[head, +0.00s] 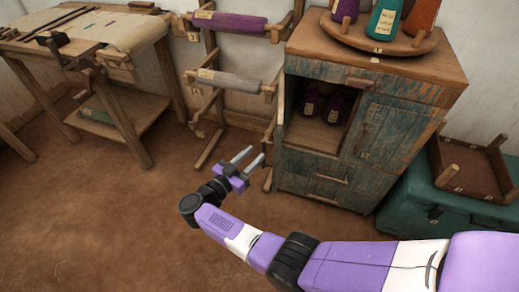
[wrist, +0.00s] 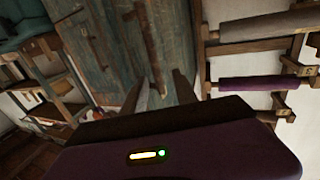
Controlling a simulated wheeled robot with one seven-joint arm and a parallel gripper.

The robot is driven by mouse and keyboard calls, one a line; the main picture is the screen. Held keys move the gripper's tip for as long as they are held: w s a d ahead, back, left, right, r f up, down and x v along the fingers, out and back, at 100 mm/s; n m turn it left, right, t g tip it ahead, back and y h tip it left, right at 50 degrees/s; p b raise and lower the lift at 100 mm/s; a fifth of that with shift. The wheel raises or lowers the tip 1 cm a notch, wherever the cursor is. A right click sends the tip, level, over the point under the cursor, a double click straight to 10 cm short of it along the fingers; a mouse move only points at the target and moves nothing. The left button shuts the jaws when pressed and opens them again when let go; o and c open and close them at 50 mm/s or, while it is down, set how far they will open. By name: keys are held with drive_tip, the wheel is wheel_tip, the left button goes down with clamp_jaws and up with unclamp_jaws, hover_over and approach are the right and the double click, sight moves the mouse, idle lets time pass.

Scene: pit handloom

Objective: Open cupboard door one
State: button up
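The cupboard (head: 400,88) is worn teal wood with a brown top and stands right of centre in the head view. Its left compartment (head: 312,92) is open to view, with dark purple cones (head: 335,105) inside. A teal door panel (head: 391,130) on the right looks closed. Drawers are below. My gripper (head: 250,158) is in front of the cupboard's lower left, its two fingers apart and nothing between them. In the wrist view, weathered teal wood (wrist: 105,45) with a long wooden handle (wrist: 152,42) lies beyond the fingers; which front it belongs to, I cannot tell.
A rack with a purple roll (head: 230,24) and a grey roll (head: 222,82) stands left of the cupboard. A round tray (head: 372,42) with cones is on top. A teal chest (head: 428,202) bears an upturned stool (head: 470,165). The floor at left is clear.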

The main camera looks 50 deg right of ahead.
drive_tip(key=shift+s+a, duration=0.1)
drive_tip(key=shift+a, duration=1.35)
drive_tip(key=w+a+r+n+t+y+p, duration=0.1)
drive_tip(key=w+a+r+t, duration=0.25)
drive_tip(key=r+t, duration=0.3)
drive_tip(key=w+a+r+t, duration=0.2)
drive_tip(key=w+r+t, duration=0.3)
drive_tip(key=t, duration=0.2)
drive_tip(key=s+a+r+n+t+y+p, duration=0.3)
drive_tip(key=s+a+r+n+t+y, duration=0.2)
drive_tip(key=s+a+n+t+y, duration=0.4)
drive_tip(key=s+r+n+g+y+p, duration=0.2)
drive_tip(key=s+r+g, duration=0.1)
drive_tip(key=s, duration=0.8)
drive_tip(key=s+a+r+n+g+y+p, duration=0.1)
drive_tip(key=s+r+n+g+y+p, duration=0.1)
drive_tip(key=s, duration=0.9)
drive_tip(key=s+a+r+n+g+y+p, duration=0.1)
drive_tip(key=s+r+n+g+y+p, duration=0.2)
drive_tip(key=s, duration=0.9)
drive_tip(key=shift+r+g+y+p, duration=0.3)
drive_tip(key=shift+r+g+y, duration=0.05)
drive_tip(key=shift+r+y, duration=0.15)
